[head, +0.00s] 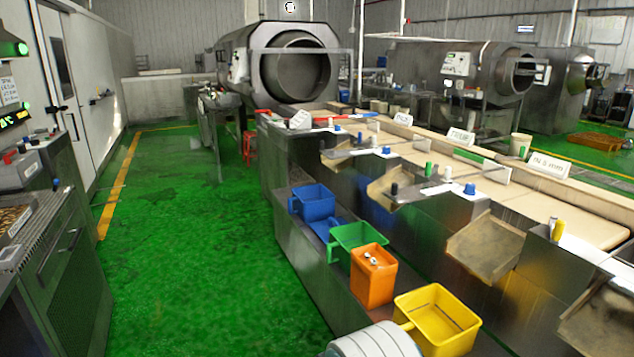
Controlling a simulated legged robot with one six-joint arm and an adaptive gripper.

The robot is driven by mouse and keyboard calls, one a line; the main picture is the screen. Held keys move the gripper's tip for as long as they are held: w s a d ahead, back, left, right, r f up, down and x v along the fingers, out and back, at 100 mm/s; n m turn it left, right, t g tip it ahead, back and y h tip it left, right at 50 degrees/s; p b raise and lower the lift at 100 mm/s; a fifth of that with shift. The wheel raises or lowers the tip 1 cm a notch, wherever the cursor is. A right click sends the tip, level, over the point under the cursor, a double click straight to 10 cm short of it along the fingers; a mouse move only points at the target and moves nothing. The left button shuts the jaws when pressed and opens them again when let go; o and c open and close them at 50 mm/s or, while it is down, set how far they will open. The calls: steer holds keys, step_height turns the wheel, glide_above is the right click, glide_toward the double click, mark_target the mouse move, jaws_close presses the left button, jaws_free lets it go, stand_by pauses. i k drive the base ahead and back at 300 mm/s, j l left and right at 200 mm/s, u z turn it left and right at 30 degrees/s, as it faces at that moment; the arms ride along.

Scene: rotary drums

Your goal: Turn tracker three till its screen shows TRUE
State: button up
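I cannot make out a tracker marked three in the head view. A small dark display (15,118) with lit green and orange characters is at the left edge, too small to read surely. White signs stand along the conveyor line on the right; one sign (460,137) and another sign (549,165) carry blurred lettering. A pale rounded part at the bottom edge looks like part of my arm. My gripper is not in view.
Blue (312,203), green (358,241), orange (374,275) and yellow (437,318) bins line the conveyor's near side. A large steel drum (300,70) stands at the back. A steel cabinet (65,270) is at left. The green floor (200,250) between is clear.

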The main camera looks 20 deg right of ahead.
mark_target(470, 189)
steer(key=i+z, duration=0.3)
steer(key=i, duration=0.15)
steer(key=i+j+z, duration=0.65)
steer(key=i, duration=0.25)
steer(key=i+j+z, duration=0.15)
steer(key=i+z, duration=0.25)
steer(key=i+j+z, duration=0.15)
steer(key=z, duration=0.2)
steer(key=i+j+z, duration=0.2)
steer(key=j+z, duration=0.2)
steer(key=i+j+z, duration=0.15)
steer(key=j+z, duration=0.25)
